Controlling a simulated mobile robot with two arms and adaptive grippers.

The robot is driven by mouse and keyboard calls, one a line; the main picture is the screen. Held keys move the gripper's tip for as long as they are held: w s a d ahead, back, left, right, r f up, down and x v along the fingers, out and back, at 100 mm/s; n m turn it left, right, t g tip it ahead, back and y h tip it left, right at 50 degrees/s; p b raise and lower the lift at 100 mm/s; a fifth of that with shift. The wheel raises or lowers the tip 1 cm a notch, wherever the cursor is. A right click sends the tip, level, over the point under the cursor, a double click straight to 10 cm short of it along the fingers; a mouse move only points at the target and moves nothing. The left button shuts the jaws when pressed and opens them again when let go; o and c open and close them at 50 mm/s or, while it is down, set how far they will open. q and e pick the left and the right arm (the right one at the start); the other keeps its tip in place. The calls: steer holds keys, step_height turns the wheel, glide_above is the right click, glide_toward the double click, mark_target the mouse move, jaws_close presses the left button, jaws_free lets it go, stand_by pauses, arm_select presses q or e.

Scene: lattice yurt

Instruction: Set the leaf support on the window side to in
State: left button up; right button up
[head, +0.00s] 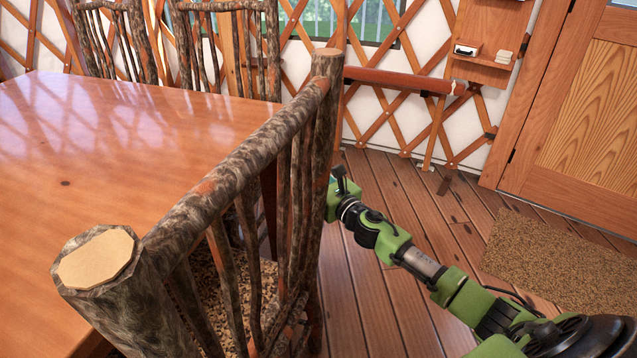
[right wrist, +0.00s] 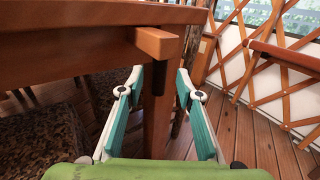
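In the right wrist view a wooden bar (right wrist: 155,42), which looks like the leaf support, sticks out from under the table edge (right wrist: 100,16). A dark peg (right wrist: 158,78) hangs beneath its end. My right gripper (right wrist: 161,84) is open, its two teal-padded fingers spread either side of the peg in the picture. I cannot tell whether they touch it. In the head view the table (head: 120,130) fills the left, and my right gripper (head: 338,186) is partly hidden behind a log chair. The support is hidden there. My left gripper is out of view.
The log chair (head: 215,185) stands close in front, between me and the table's near side. More log chairs (head: 232,45) stand at the far side. A wall rail (head: 400,82) sits below the window. Plank floor (head: 375,290) is open toward the doormat (head: 560,265) and door.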

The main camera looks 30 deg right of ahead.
steer(key=s, duration=0.7)
steer(key=shift+d, duration=0.45)
steer(key=shift+o, duration=0.2)
steer(key=shift+s, duration=0.1)
